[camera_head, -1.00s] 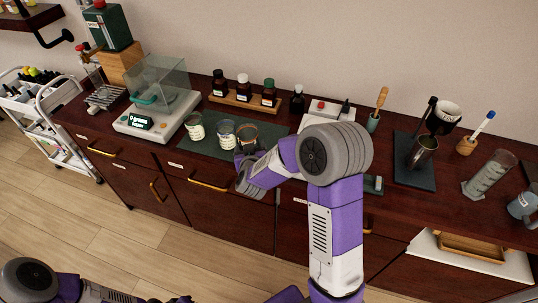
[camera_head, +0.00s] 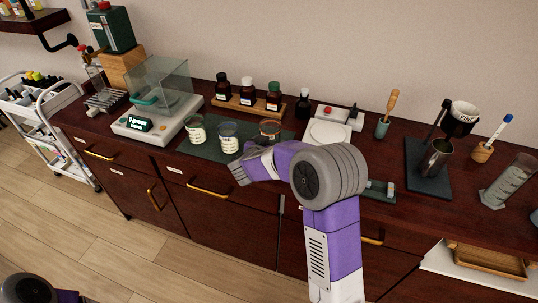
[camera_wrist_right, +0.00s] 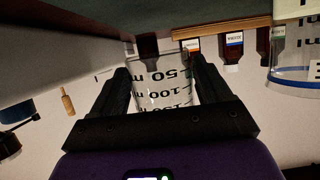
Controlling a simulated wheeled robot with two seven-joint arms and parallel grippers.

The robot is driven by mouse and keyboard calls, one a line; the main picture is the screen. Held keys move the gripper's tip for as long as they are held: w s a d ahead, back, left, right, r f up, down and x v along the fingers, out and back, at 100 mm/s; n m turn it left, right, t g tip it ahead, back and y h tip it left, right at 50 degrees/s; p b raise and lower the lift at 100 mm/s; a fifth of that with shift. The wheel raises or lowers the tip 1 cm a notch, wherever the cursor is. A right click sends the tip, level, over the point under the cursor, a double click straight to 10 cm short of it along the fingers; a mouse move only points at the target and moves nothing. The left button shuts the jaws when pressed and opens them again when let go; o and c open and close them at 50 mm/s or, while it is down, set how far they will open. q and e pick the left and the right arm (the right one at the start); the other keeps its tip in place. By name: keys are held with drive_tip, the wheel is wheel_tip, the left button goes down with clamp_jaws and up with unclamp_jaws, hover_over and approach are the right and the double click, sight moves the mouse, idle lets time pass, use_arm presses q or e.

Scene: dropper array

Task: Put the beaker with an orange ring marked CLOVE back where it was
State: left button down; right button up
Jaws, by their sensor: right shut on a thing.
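The beaker with an orange ring (camera_head: 270,127) is at the right end of the dark green mat (camera_head: 207,149), right of the other two beakers. My right gripper (camera_wrist_right: 163,82) is shut on it, with a dark finger on each side of the clear, graduated wall. Its CLOVE mark is not readable. In the head view my right wrist and forearm hide its lower part and the fingers, so I cannot tell whether it touches the mat. My left gripper is out of view; only part of my left arm shows at the lower left.
A blue-ringed beaker (camera_head: 229,138) and another beaker (camera_head: 195,130) stand on the mat to the left. Several dark bottles on a wooden rack (camera_head: 233,101) are behind. A balance (camera_head: 150,120) stands left, a white-plated device (camera_head: 328,132) right.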

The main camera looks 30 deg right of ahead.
wheel_tip(320, 180, down, 4)
drive_tip(key=shift+f+b, duration=0.1)
drive_tip(key=shift+b, duration=0.65)
drive_tip(key=shift+r, duration=0.2)
drive_tip(key=shift+f, duration=0.15)
drive_tip(key=o, duration=1.3)
drive_tip(key=shift+o, duration=0.2)
